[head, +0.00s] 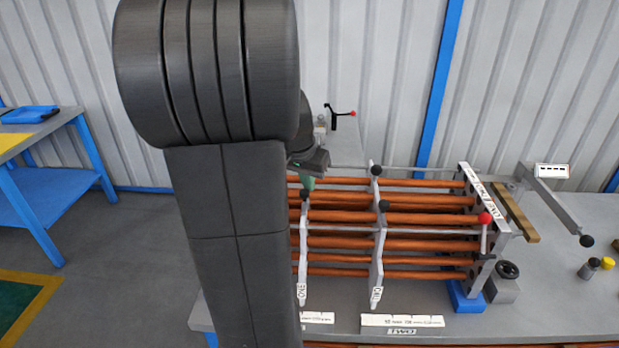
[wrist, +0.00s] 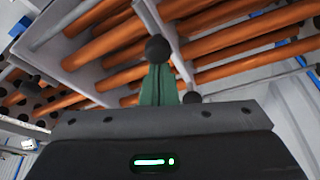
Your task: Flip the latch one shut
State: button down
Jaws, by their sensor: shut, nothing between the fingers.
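My gripper (head: 308,184) is shut and empty, with its green fingers pointing down above the left part of the tube bundle. In the wrist view the green fingertips (wrist: 160,82) are right by a black ball knob (wrist: 158,49); I cannot tell whether they touch it. In the head view a black knob (head: 304,194) shows just under the fingers, at the top of the left plate (head: 303,262), whose label seems to read ONE. I cannot tell for sure which lever is latch one. A red-knobbed lever (head: 485,218) stands on the right end plate. My arm hides the left end of the bundle.
Orange tubes (head: 430,218) run across the grey bench. A second plate (head: 377,262) has black knobs (head: 376,170) near it. Another red-knobbed lever (head: 352,114) stands behind. A black-knobbed bar (head: 587,241) juts out at right.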

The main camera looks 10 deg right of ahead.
jog(key=s, duration=0.1)
jog(key=s+a+b, duration=0.1)
jog(key=s, duration=0.1)
jog(key=shift+s+f, duration=0.1)
jog(key=shift+s, duration=0.1)
dwell(0.4)
jog(key=w+d+r, duration=0.1)
jog(key=w+d, duration=0.2)
jog(key=w, duration=0.1)
jog(key=v, duration=0.9)
jog(key=shift+s+a+b, duration=0.3)
jog(key=shift+s+a, duration=0.05)
jog(key=shift+s, duration=0.1)
jog(key=shift+r, duration=0.1)
